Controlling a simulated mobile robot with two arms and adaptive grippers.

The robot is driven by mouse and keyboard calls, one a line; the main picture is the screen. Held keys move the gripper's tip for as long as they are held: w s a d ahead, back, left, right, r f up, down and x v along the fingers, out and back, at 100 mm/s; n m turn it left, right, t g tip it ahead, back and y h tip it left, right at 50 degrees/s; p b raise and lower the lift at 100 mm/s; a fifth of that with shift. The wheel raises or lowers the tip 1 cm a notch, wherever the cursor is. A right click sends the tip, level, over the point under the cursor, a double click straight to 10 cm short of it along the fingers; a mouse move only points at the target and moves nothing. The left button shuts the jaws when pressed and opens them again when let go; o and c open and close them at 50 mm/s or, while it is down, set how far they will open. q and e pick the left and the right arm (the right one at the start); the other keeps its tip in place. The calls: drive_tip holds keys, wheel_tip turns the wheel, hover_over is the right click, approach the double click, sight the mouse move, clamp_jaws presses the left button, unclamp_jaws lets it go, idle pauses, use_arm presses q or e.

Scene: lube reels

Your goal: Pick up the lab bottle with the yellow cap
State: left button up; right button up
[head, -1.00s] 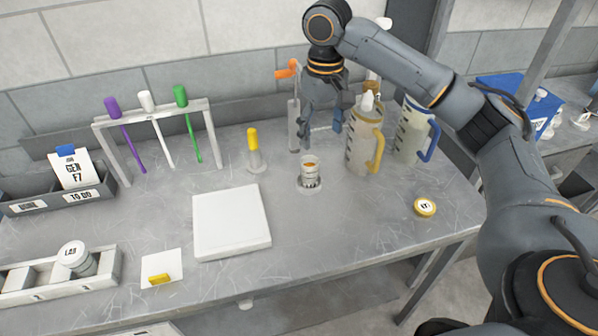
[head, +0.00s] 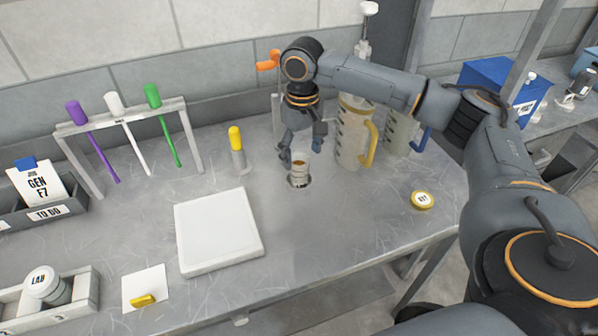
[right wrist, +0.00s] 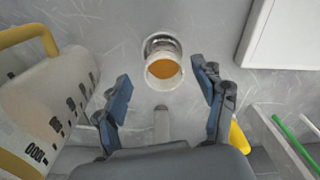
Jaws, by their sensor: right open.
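A small open bottle (head: 299,175) with amber contents stands upright in a round metal fitting on the bench. It also shows in the right wrist view (right wrist: 163,68), its mouth lying between the fingers. A round yellow-rimmed cap (head: 422,200) with a white labelled top lies apart from it, to the right; no cap is on this bottle. My right gripper (head: 302,147) is open, pointing down just above and behind the bottle, with nothing held. In the right wrist view its blue fingertips (right wrist: 162,76) are spread either side. My left gripper is not in view.
Jugs with a yellow handle (head: 353,135) and a blue handle (head: 400,135) stand close right of the gripper. A yellow-topped stick (head: 236,140), a white pad (head: 218,230), a rack (head: 190,103) and a LAB-labelled container (head: 46,284) are left.

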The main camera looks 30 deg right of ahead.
sight(300, 164)
drive_tip(key=f, duration=0.3)
drive_tip(key=shift+w+a+f+p, duration=0.15)
drive_tip(key=shift+a+f+p, duration=0.05)
drive_tip(key=shift+f+p, duration=0.15)
drive_tip(key=shift+f, duration=0.3)
drive_tip(key=shift+c, duration=0.6)
drive_tip(key=c, duration=1.1)
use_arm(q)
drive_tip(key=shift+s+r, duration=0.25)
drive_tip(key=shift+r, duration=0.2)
use_arm(e)
drive_tip(key=shift+c, duration=0.5)
drive_tip(key=shift+r, duration=0.15)
